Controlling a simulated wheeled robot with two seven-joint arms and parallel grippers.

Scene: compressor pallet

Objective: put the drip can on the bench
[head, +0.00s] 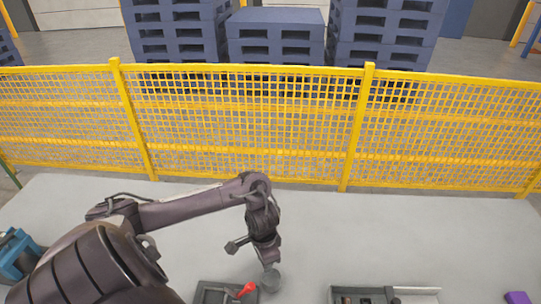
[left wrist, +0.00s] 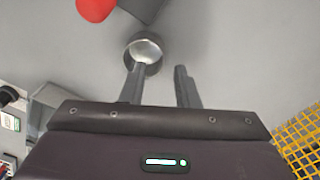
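The drip can, which looks like a small grey round cup (head: 271,281), is at the bottom middle of the head view, just under my left gripper (head: 268,264). In the left wrist view the can (left wrist: 145,49) shows its round mouth from above. My left gripper (left wrist: 162,72) has its two fingers apart, with nothing between them. The left-hand finger overlaps the can's mouth; I cannot tell whether it is inside or above it. The can seems to stand on a wide pale grey surface (head: 330,235), which may be the bench. My right gripper is not in view.
Another tray (head: 420,291) with small parts is to the right, then a purple block (head: 518,297). A yellow mesh fence (head: 240,125) runs behind. The surface's middle right is clear.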

